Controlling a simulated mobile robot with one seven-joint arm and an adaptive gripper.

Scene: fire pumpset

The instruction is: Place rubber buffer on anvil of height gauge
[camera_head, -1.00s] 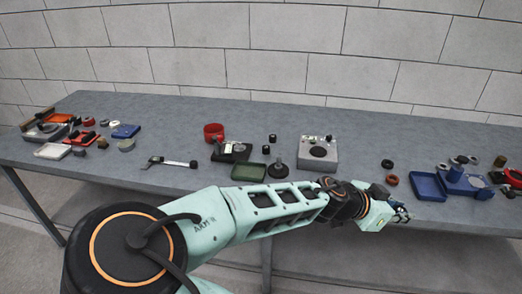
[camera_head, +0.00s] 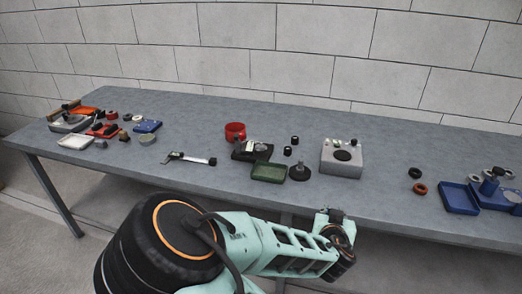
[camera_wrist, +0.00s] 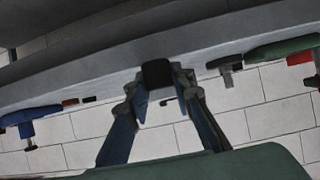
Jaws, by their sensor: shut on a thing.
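In the wrist view my gripper (camera_wrist: 158,84) is shut on a small black block, the rubber buffer (camera_wrist: 157,73), held between its fingertips. In the head view my wrist is at the table's front edge, and the gripper's fingers and buffer cannot be made out clearly. A dark stand with a flat round base and short post (camera_head: 299,171) and a dark-based device with a pale dial-like part (camera_head: 252,149) stand mid-table. I cannot tell for certain which is the height gauge. The stand appears inverted in the wrist view (camera_wrist: 230,68), apart from my gripper.
A green tray (camera_head: 268,173) lies left of the round stand. A grey box (camera_head: 341,160) stands to its right, small black cylinders (camera_head: 294,140) behind it. Blue trays (camera_head: 459,198) are at far right, a caliper-like tool (camera_head: 190,159) at left. The front strip before the grey box looks clear.

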